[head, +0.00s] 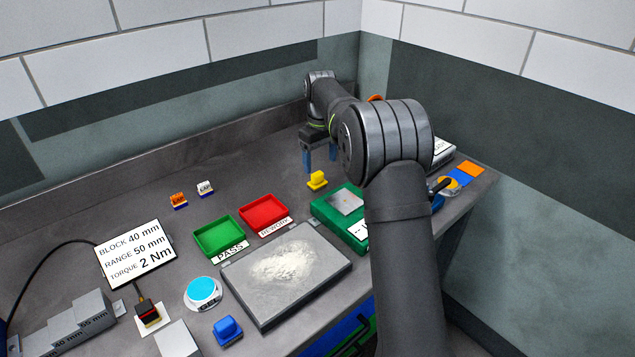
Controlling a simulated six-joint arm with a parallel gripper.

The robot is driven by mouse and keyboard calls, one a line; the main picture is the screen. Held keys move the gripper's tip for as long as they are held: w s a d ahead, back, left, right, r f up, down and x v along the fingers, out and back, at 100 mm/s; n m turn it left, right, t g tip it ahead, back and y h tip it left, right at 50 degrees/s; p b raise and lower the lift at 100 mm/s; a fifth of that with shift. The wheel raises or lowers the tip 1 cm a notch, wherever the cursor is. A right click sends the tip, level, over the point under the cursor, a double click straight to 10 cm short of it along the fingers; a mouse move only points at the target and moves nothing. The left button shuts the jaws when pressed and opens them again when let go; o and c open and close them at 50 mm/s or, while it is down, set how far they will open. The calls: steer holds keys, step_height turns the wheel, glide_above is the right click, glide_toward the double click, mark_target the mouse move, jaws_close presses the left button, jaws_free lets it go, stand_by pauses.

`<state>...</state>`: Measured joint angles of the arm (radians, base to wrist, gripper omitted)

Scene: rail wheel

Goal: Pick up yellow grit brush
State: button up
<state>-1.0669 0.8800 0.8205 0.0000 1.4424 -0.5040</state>
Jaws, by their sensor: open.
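The yellow grit brush (317,181) is a small block with a knob on top. It sits upright on the grey bench (130,205), behind the green box and to the right of the red tray. My gripper (320,160) points down with its two blue-tipped fingers apart and nothing seen between them. In the head view it appears just above and behind the brush, not touching it as far as I can tell. My own arm hides part of the bench's right side.
A red tray (264,212) and a green tray (219,237) lie left of the brush. A green box (330,206) and a powder-covered plate (325,282) are nearer. A blue brush (228,329) stands in front. Walls close the back and right.

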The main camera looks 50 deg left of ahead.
mark_target(318, 173)
steer(key=shift+s+a+f, duration=0.1)
steer(key=shift+s+f, duration=0.1)
steer(key=shift+f, duration=1.5)
steer(key=shift+s+a+f, duration=0.1)
steer(key=shift+s+f, duration=0.05)
steer(key=shift+f, duration=1.55)
steer(key=c, duration=1.1)
steer(key=shift+r, duration=0.1)
steer(key=shift+r, duration=0.55)
step_height(318, 173, up, 3)
steer(key=shift+f, duration=0.15)
steer(key=w+d+r, duration=0.2)
steer(key=d, duration=0.1)
steer(key=w+d+r, duration=0.1)
steer(key=d+r, duration=0.1)
steer(key=d, duration=0.1)
steer(key=w+d+r, duration=0.2)
steer(key=d+r, duration=0.1)
steer(key=d, duration=0.1)
steer(key=shift+w+d, duration=0.1)
steer(key=shift+w, duration=0.25)
